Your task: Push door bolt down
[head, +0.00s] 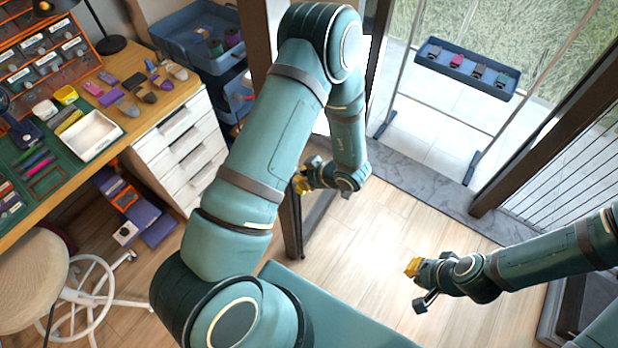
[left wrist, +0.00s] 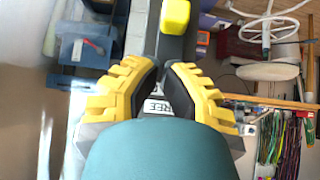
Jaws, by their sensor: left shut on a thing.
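My left gripper (head: 301,183) is at the dark door frame (head: 289,215) in the middle of the head view. Its yellow-backed fingers also show in the left wrist view (left wrist: 162,82), closed in around the door bolt at the dark upright. The gripped part of the bolt is mostly hidden by the fingers and black pads. A yellow block-like piece (left wrist: 175,16) shows on the dark upright just beyond the fingertips. My right gripper (head: 416,285) hangs over the wooden floor with its fingers apart, empty and away from the door.
A workbench (head: 150,105) with drawers, a blue cart (head: 190,30) and a stool (head: 32,268) stand at the left. Outside, a blue tray (head: 466,68) sits on a metal rack beyond the doorway. Floor between door and right arm is clear.

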